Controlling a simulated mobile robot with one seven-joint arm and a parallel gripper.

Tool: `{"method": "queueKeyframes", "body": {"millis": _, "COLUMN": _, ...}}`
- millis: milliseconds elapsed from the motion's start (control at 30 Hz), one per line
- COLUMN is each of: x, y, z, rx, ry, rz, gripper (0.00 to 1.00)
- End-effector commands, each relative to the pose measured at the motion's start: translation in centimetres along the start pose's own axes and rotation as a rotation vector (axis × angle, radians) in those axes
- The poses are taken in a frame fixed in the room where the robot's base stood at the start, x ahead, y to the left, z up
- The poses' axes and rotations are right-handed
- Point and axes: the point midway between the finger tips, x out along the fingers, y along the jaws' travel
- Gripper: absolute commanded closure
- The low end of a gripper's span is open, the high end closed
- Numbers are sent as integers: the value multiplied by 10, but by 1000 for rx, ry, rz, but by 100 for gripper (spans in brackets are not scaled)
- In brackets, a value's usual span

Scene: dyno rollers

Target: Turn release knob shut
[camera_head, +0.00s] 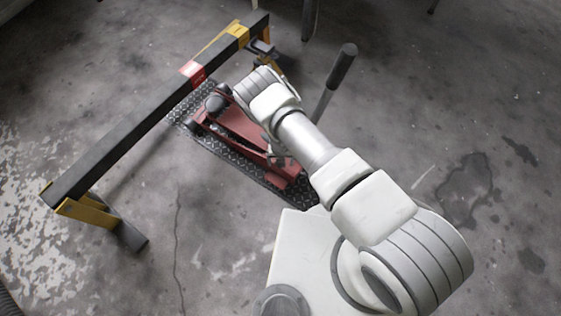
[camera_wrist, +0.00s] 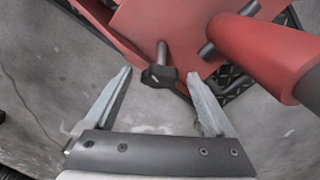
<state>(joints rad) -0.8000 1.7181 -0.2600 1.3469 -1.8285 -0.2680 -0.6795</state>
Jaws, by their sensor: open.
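A red floor jack (camera_head: 238,132) lies on a dark tread plate, with its handle (camera_head: 343,66) slanting up to the right. In the wrist view its red body (camera_wrist: 175,20) fills the top. A short metal stem sticks out of it and ends in a black release knob (camera_wrist: 158,76). My gripper (camera_wrist: 158,80) is open, with one finger on each side of the knob. Clear gaps show between the knob and both fingers; the knob appears near fingertip level, though depth is hard to judge.
A long black beam (camera_head: 125,130) on yellow supports runs along the left of the jack. A thick red cylinder (camera_wrist: 265,52) stands close to the right finger in the wrist view. The stained concrete floor (camera_head: 455,95) is open to the right.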

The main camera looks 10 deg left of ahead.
Motion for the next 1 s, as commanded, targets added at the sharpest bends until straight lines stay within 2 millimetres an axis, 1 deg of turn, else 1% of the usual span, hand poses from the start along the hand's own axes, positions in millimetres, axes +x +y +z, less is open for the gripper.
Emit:
{"method": "queueKeyframes", "body": {"millis": 167, "x": 0, "y": 0, "z": 0, "rx": 0, "ry": 0, "rz": 0, "gripper": 11}}
{"method": "queueKeyframes", "body": {"millis": 200, "x": 0, "y": 0, "z": 0, "rx": 0, "ry": 0, "rz": 0, "gripper": 18}}
{"method": "queueKeyframes", "body": {"millis": 267, "x": 0, "y": 0, "z": 0, "rx": 0, "ry": 0, "rz": 0, "gripper": 29}}
{"method": "queueKeyframes", "body": {"millis": 300, "x": 0, "y": 0, "z": 0, "rx": 0, "ry": 0, "rz": 0, "gripper": 36}}
{"method": "queueKeyframes", "body": {"millis": 367, "x": 0, "y": 0, "z": 0, "rx": 0, "ry": 0, "rz": 0, "gripper": 47}}
{"method": "queueKeyframes", "body": {"millis": 400, "x": 0, "y": 0, "z": 0, "rx": 0, "ry": 0, "rz": 0, "gripper": 54}}
{"method": "queueKeyframes", "body": {"millis": 467, "x": 0, "y": 0, "z": 0, "rx": 0, "ry": 0, "rz": 0, "gripper": 65}}
{"method": "queueKeyframes", "body": {"millis": 500, "x": -1, "y": 0, "z": 0, "rx": 0, "ry": 0, "rz": 0, "gripper": 72}}
{"method": "queueKeyframes", "body": {"millis": 633, "x": -1, "y": 0, "z": 0, "rx": 0, "ry": 0, "rz": 1, "gripper": 96}}
{"method": "queueKeyframes", "body": {"millis": 833, "x": -2, "y": -1, "z": 0, "rx": 26, "ry": 2, "rz": 20, "gripper": 96}}
{"method": "queueKeyframes", "body": {"millis": 1000, "x": -3, "y": -3, "z": -1, "rx": 106, "ry": 3, "rz": 78, "gripper": 96}}
